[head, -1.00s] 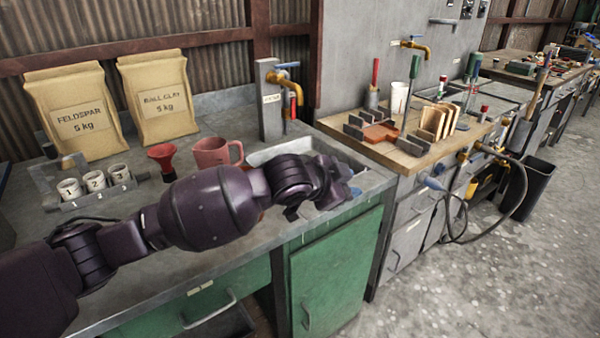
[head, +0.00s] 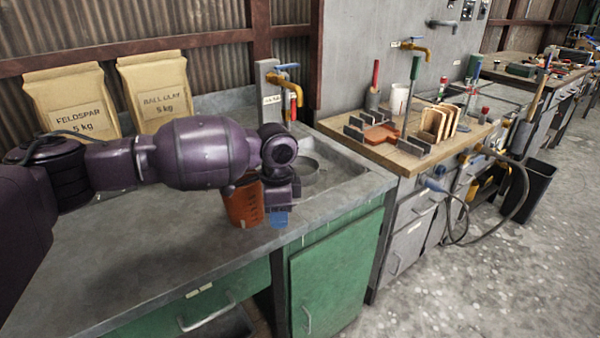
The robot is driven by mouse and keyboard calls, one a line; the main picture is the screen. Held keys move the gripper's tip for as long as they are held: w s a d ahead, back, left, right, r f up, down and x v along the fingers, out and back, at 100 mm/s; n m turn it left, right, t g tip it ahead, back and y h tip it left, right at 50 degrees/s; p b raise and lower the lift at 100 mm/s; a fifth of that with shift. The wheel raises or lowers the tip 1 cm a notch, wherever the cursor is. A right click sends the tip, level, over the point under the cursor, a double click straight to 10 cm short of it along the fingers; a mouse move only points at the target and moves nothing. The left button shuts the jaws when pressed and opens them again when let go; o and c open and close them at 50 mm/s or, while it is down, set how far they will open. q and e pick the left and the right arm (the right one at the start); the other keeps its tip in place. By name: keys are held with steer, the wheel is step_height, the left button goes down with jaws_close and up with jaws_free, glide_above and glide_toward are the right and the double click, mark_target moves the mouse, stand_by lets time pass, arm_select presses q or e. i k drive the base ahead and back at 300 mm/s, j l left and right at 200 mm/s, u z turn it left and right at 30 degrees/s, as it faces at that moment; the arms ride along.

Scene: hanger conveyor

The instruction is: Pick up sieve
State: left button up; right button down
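A round grey metal rim (head: 308,167), which looks like the sieve, shows at the sink just right of my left wrist. Part of it is hidden behind the wrist, and I cannot tell whether it rests in the sink or above it. My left gripper (head: 279,218) points down over the counter in front of the sink, with a blue part at its tip. Its fingers are mostly hidden by the wrist, so its opening does not show. My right gripper is out of view.
An orange-brown container with dark marks (head: 243,204) stands close left of my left gripper. Feldspar (head: 75,108) and ball clay (head: 158,92) bags stand at the back. A tap (head: 284,78) rises behind the sink. The counter's front left (head: 150,255) is clear.

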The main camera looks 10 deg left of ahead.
mark_target(309, 168)
steer(key=i, duration=0.95)
